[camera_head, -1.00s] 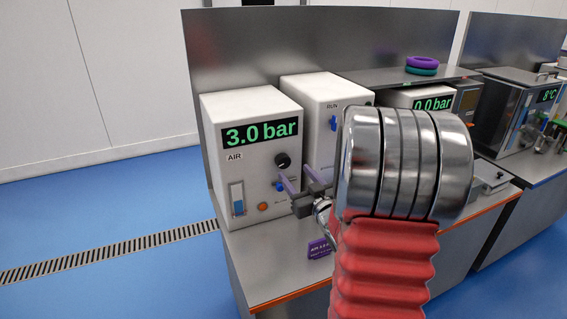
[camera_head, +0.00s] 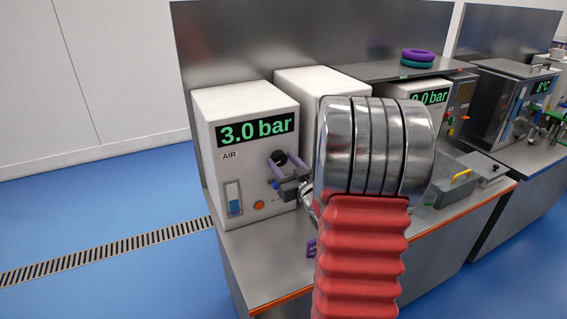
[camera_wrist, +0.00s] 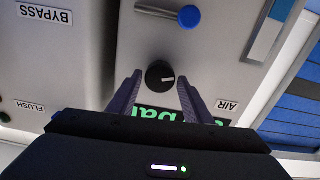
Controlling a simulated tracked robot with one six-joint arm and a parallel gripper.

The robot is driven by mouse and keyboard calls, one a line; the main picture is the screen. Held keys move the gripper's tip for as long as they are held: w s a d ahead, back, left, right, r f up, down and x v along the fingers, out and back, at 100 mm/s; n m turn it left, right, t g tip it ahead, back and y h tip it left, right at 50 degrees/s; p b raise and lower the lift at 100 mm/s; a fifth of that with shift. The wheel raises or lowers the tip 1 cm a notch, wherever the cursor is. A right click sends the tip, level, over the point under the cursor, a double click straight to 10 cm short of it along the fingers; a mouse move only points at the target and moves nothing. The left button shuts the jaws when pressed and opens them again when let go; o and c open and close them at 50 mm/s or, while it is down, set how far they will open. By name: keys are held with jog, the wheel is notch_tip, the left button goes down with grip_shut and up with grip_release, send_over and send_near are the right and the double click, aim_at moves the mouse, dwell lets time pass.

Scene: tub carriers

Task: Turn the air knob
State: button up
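The black air knob (camera_head: 278,157) is on the front of the white AIR box (camera_head: 247,110), right of the AIR label. The box's display reads 3.0 bar. In the wrist view, which is turned over, the round knob (camera_wrist: 160,76) has a white mark pointing right. My gripper (camera_head: 285,164) is at the box's front, its two purple fingers apart on either side of the knob. In the wrist view the gripper (camera_wrist: 160,80) is open, with visible gaps beside the knob. I cannot tell how deep the fingertips reach around it.
A blue-tipped lever (camera_wrist: 189,16) sticks out near the knob, and an orange button (camera_head: 259,205) is below it. A second white box stands to the right, partly hidden by my arm. A yellow-handled container (camera_head: 452,190) is on the bench at right.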

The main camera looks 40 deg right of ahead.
jog(key=c, duration=0.8)
jog(key=shift+o, duration=0.2)
jog(key=shift+m, duration=0.5)
jog(key=o, duration=1)
jog(key=shift+o, duration=0.2)
jog(key=shift+s, duration=0.15)
